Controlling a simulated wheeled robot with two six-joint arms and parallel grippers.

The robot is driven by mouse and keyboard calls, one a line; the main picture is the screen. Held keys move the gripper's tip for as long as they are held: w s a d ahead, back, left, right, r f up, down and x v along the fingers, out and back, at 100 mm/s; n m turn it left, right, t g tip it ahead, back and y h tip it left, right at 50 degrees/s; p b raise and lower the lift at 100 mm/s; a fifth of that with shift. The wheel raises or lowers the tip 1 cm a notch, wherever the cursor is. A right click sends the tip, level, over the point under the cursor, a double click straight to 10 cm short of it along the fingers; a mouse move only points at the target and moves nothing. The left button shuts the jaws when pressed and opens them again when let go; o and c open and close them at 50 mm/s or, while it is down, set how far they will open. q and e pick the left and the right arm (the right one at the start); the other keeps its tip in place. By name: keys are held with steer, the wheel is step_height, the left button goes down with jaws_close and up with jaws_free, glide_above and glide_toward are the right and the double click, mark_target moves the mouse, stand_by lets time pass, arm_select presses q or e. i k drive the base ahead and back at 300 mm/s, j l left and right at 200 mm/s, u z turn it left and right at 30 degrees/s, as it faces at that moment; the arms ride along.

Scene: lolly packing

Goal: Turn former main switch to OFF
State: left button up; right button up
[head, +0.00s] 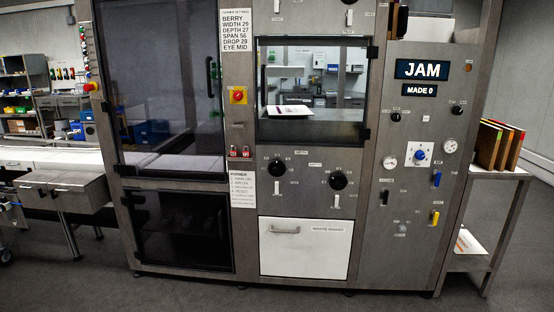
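Neither of my grippers shows in the head view.
Two small red items (240,152) hang below the switch, above a text placard (243,189). A dark glass door (160,80) with a handle is on the left. Black knobs (338,180) and a JAM panel (422,70) are on the right. The floor in front is clear.

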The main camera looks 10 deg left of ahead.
mark_target(238, 95)
steer(key=i+u, duration=0.25)
steer(key=i+l+u, duration=0.3)
steer(key=i, duration=0.15)
steer(key=j+z, duration=0.1)
steer(key=z, duration=0.35)
steer(key=i+j+z, duration=0.15)
steer(key=j+z, duration=0.25)
steer(key=i+j+z, duration=0.15)
steer(key=j+z, duration=1.05)
steer(key=i+j, duration=0.05)
